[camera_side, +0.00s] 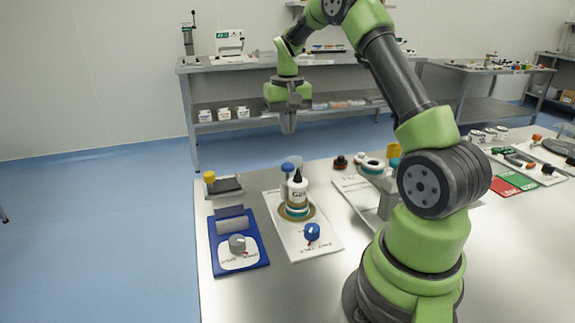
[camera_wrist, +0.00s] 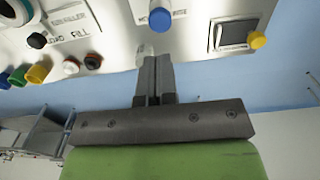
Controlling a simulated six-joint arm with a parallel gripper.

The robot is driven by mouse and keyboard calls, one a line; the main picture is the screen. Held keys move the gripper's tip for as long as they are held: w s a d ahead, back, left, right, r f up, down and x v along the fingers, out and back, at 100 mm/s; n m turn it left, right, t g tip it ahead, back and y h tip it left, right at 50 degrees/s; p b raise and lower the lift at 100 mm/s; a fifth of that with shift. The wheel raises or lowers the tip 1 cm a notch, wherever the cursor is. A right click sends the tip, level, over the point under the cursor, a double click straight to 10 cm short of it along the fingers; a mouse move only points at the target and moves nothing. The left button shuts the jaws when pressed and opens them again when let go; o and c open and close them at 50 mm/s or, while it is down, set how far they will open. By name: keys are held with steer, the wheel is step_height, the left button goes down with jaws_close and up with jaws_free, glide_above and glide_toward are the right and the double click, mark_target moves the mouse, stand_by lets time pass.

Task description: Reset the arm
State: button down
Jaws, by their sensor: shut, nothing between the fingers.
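My green arm rises from the steel table (camera_side: 240,292) and bends over to the left. My gripper (camera_side: 288,128) hangs pointing down, well above the table's far left part, beyond the white glue bottle. It is shut with nothing in it. In the wrist view my gripper's fingers (camera_wrist: 153,65) are together, with a strip of blue floor and the table's edge behind them. No object touches the fingers.
A white bottle (camera_side: 297,192) stands on a white board with a blue knob (camera_side: 312,232). A blue plate with a grey knob (camera_side: 237,243) lies left of it. Orange, red and green items lie at right. A back bench (camera_side: 200,67) holds instruments. Air around my gripper is clear.

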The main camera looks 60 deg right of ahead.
steer(key=s+a+r+n+t, duration=0.1)
steer(key=s+a+r+t, duration=0.1)
steer(key=a+r, duration=0.5)
steer(key=s+a+r+n+t, duration=0.25)
steer(key=a+r, duration=0.25)
steer(key=a, duration=0.3)
steer(key=s+a+n+t+y, duration=0.1)
steer(key=s+a+t+y, duration=0.1)
steer(key=s+a, duration=0.8)
steer(key=shift+s+r+t, duration=0.35)
steer(key=shift+s, duration=0.55)
steer(key=shift+d+n, duration=0.1)
steer(key=shift+n, duration=0.15)
